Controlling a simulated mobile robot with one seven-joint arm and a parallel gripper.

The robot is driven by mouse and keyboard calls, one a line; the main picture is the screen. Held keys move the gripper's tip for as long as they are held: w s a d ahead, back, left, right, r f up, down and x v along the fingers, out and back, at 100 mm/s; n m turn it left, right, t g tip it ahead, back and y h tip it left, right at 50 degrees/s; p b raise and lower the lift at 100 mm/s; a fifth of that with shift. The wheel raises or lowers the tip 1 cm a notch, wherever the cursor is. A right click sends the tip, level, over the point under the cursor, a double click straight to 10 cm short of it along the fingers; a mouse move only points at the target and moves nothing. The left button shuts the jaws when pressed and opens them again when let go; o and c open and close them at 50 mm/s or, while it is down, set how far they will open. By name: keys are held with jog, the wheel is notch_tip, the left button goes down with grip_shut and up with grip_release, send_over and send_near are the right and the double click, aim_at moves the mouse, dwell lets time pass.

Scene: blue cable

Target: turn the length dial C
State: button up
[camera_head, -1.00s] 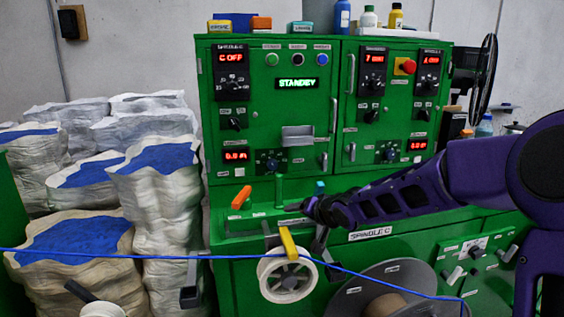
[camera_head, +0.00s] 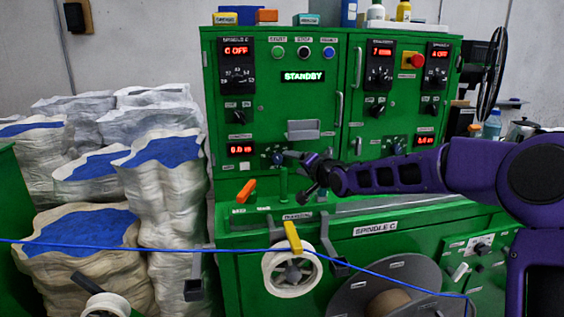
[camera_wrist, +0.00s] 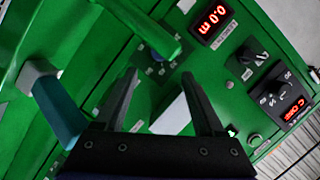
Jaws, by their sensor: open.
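My gripper (camera_head: 300,173) is open and empty in front of the panel, close to the dial's lower right. In the wrist view the dial (camera_wrist: 157,62) shows small beyond the gap between my fingertips (camera_wrist: 159,75), partly covered by a green post. The 0.0 m display (camera_wrist: 213,20) is at the top there. I cannot tell whether a finger touches the dial.
The green post (camera_wrist: 150,28) and a teal lever (camera_wrist: 57,108) stand close to my fingers. An orange lever (camera_head: 247,190) stands left on the ledge. A blue cable (camera_head: 130,247) runs across the front over a white reel (camera_head: 291,270).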

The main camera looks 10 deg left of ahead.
aim_at(279, 159)
jog(key=x, duration=0.9)
jog(key=shift+a, duration=0.1)
grip_shut()
